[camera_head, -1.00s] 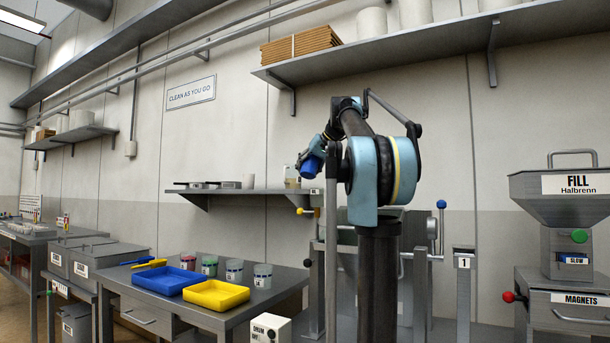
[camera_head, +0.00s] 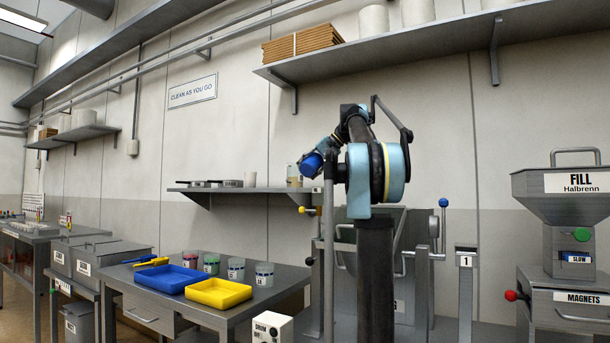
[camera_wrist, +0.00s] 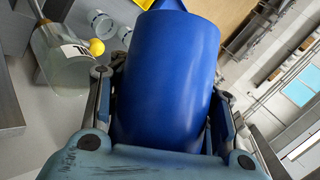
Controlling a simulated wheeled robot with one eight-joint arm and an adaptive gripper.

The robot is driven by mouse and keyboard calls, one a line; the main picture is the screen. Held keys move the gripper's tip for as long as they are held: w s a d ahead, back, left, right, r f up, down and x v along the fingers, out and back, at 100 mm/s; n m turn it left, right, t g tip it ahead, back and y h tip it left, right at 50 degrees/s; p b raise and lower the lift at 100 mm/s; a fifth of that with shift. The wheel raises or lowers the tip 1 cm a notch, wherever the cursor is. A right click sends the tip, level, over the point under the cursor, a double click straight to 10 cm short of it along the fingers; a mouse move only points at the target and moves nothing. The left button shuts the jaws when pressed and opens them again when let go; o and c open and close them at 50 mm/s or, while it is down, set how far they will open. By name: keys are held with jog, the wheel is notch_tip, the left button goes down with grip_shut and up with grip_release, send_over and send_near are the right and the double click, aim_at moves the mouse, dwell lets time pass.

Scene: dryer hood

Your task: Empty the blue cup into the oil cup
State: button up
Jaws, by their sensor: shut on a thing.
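My gripper (camera_wrist: 165,125) is shut on the blue cup (camera_wrist: 167,75), which fills the middle of the wrist view. In the head view the cup (camera_head: 312,163) is small and tilted, held at the left end of my arm above the wall shelf's level. Its inside is hidden in both views. A clear vessel with a white label (camera_wrist: 62,60) stands left of the cup in the wrist view, apart from it. A clear vessel with pale yellowish contents (camera_head: 293,174) shows at the shelf's right end in the head view. I cannot tell which vessel is the oil cup.
A yellow ball knob (camera_wrist: 96,47) is close by the clear vessel. The table (camera_head: 262,303) at left bears a blue tray (camera_head: 167,279), a yellow tray (camera_head: 218,293) and several labelled beakers (camera_head: 264,275). A grey shelf (camera_head: 225,190) runs along the wall.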

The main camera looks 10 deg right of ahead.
jog(key=shift+f+m+g+y, duration=0.6)
jog(key=shift+m+g+y, duration=0.3)
jog(key=shift+g+y, duration=0.1)
jog(key=shift+f+m+g+y, duration=0.35)
jog(key=shift+m+g+y, duration=0.35)
jog(key=shift+g+y, duration=0.1)
jog(key=shift+w+d+r+m+g+y, duration=0.1)
jog(key=shift+w+r+m+g+y, duration=0.05)
jog(key=shift+r+m+g+y, duration=0.3)
jog(key=shift+w+d+r+m+g+y, duration=0.1)
jog(key=shift+r+m+g+y, duration=0.15)
jog(key=shift+m+y, duration=0.25)
jog(key=shift+y, duration=0.25)
